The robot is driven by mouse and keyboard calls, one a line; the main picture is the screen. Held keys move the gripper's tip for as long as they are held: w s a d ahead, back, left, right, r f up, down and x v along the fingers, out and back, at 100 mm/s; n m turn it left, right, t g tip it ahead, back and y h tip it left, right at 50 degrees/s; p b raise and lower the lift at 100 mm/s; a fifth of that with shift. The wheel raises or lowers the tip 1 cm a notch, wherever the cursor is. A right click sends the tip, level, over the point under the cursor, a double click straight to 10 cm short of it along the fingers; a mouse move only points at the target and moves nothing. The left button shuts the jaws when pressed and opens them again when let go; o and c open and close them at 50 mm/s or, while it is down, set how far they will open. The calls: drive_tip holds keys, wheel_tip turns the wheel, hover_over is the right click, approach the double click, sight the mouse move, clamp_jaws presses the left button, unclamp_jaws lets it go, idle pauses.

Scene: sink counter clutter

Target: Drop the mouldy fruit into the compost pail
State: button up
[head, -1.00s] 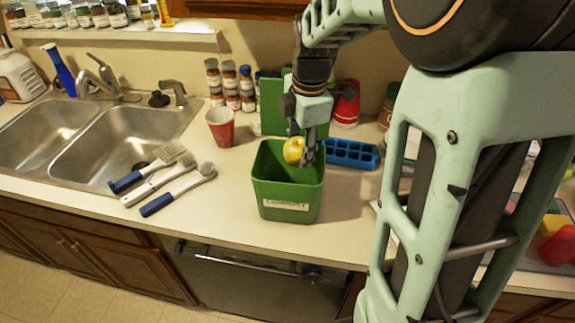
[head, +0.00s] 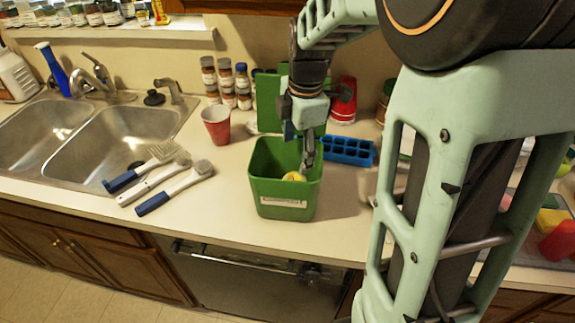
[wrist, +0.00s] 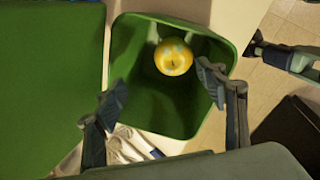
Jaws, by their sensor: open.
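The green compost pail (head: 283,190) stands on the counter with a white label on its front. The yellow mouldy fruit (head: 293,177) is inside the pail, mostly hidden by the front wall. In the wrist view the fruit (wrist: 173,57) shows pale blotches, inside the pail's rim (wrist: 222,70) and near one wall. I cannot tell whether it touches the bottom. My gripper (head: 305,160) is over the pail, fingers pointing down. In the wrist view my gripper's fingers (wrist: 160,92) are spread wide apart with nothing between them, and the fruit is apart from them.
A green lid-like panel (head: 268,100) stands behind the pail. A blue ice tray (head: 350,151) is to the right, a red cup (head: 216,126) to the left. Several brushes (head: 165,180) lie between pail and sink (head: 95,150). The counter in front is clear.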

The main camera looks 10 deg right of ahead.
wheel_tip(320, 180, up, 12)
drive_tip(key=s, duration=0.1)
drive_tip(key=shift+s+d+f, duration=0.15)
drive_tip(key=shift+s, duration=0.25)
drive_tip(key=shift+w, duration=0.1)
